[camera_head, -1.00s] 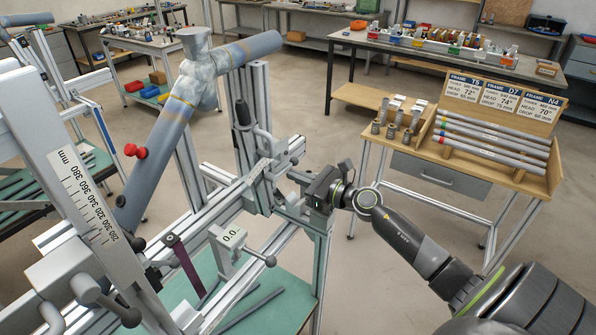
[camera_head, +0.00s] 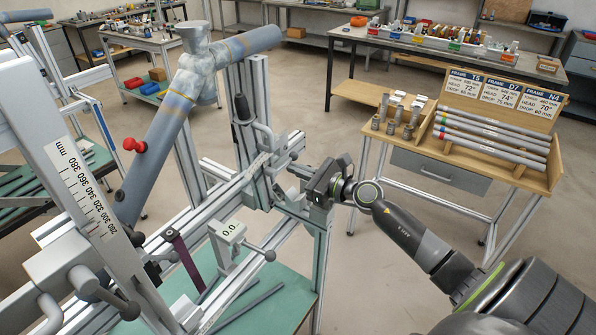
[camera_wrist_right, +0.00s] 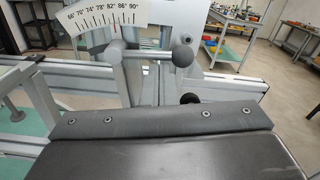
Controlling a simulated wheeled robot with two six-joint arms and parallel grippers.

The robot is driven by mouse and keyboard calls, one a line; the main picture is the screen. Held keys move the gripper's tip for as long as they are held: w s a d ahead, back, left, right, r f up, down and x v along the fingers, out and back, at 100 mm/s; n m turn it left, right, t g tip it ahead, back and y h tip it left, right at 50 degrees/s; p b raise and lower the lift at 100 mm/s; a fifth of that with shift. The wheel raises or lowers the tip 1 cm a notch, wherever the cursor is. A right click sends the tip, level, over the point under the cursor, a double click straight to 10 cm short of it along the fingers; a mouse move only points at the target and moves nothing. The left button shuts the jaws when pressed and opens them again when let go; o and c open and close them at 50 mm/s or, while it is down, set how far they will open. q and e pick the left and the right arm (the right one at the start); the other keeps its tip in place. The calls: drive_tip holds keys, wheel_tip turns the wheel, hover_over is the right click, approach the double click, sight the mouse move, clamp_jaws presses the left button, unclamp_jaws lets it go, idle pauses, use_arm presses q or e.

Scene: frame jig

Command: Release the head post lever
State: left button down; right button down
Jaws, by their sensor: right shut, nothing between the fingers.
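The head post (camera_head: 246,125) is an upright aluminium profile beside the blue-grey frame tube (camera_head: 160,150). On its carriage is a grey lever with a ball knob (camera_head: 293,156), under a small angle scale. In the right wrist view the lever's bar lies about level, with its round grey knob (camera_wrist_right: 182,55) on the right, below the scale plate (camera_wrist_right: 103,17). My right gripper (camera_head: 290,183) is shut and empty, just right of the carriage and close to the lever. Its dark body fills the bottom of the wrist view. I cannot tell whether it touches the lever. My left gripper is out of view.
A ruler post (camera_head: 75,180) is at left. A wooden stand (camera_head: 490,150) with tubes and frame cards is at right. Open floor lies between jig and stand.

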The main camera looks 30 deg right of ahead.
drive_tip(key=shift+r, duration=0.15)
drive_tip(key=shift+s+a+r+n+b, duration=0.15)
drive_tip(key=shift+r+n+b, duration=0.4)
drive_tip(key=shift+n, duration=0.8)
drive_tip(key=shift+w+a+r+n+b, duration=0.15)
drive_tip(key=shift+r+n+b, duration=0.35)
drive_tip(key=shift+n, duration=0.9)
drive_tip(key=shift+s+a+r+n+b, duration=0.15)
drive_tip(key=shift+r+n+b, duration=0.4)
drive_tip(key=shift+n, duration=0.8)
drive_tip(key=shift+r, duration=0.15)
